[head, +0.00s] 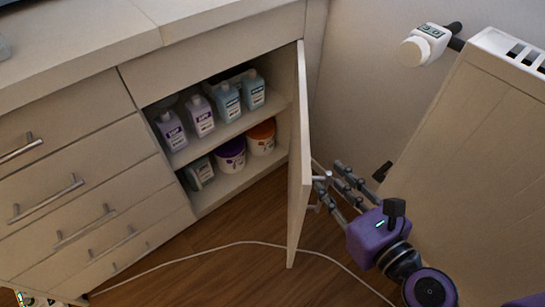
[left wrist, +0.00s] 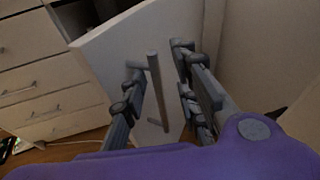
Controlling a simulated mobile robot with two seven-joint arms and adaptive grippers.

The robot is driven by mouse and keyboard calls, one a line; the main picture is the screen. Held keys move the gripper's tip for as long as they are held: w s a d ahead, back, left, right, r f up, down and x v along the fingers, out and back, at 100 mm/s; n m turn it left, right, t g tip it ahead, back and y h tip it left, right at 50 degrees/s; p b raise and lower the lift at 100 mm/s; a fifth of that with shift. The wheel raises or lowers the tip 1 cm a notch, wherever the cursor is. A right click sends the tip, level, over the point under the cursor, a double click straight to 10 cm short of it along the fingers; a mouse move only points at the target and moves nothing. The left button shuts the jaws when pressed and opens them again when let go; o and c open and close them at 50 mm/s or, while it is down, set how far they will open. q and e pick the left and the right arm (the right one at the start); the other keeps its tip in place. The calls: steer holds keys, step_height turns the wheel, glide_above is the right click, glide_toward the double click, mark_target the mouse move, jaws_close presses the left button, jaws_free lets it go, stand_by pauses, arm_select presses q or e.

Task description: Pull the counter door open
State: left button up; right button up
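The counter door (head: 299,150) stands swung wide open, its edge facing the head camera. In the left wrist view the door (left wrist: 115,55) shows its outer face with a grey bar handle (left wrist: 157,90). My left gripper (head: 335,185) is on the outer side of the door, at the handle. In the left wrist view its fingers (left wrist: 158,88) are spread on both sides of the bar, with gaps visible. The fingers partly hide the handle in the head view. My right gripper is not in view.
The open counter (head: 190,50) holds several bottles (head: 228,100) and tubs (head: 231,155) on two shelves. Drawers with bar handles (head: 47,198) are at the left. A white radiator (head: 470,150) with a valve stands close to my left gripper. A white cable (head: 240,243) crosses the wooden floor.

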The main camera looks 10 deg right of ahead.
arm_select(q)
steer(key=s+d, duration=0.2)
steer(key=d, duration=0.2)
steer(key=shift+s+d+r, duration=0.1)
steer(key=shift+s+r, duration=0.05)
steer(key=shift+s, duration=0.25)
stand_by(0.4)
